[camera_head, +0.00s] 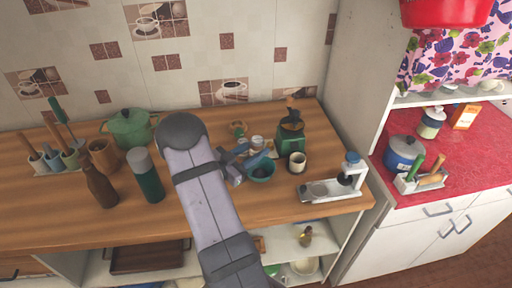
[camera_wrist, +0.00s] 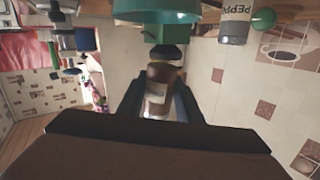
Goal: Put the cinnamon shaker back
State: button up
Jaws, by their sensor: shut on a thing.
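My gripper (camera_wrist: 160,100) is shut on a small shaker (camera_wrist: 158,88) with a brown body and a pale label, seen between the two dark fingers in the wrist view. Its label cannot be read, but its brown colour fits cinnamon. In the head view my gripper (camera_head: 236,165) is low over the wooden counter (camera_head: 185,215), just left of a teal bowl (camera_head: 261,172), and my arm mostly hides the held shaker. A jar labelled PEPP (camera_wrist: 235,22) stands near the backsplash in the wrist view.
A green flask (camera_head: 147,176), brown bottle (camera_head: 100,186) and green pot (camera_head: 130,128) stand left. The counter's front middle is clear.

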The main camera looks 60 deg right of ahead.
jog(key=shift+r+n, duration=0.35)
jog(key=shift+n, duration=0.35)
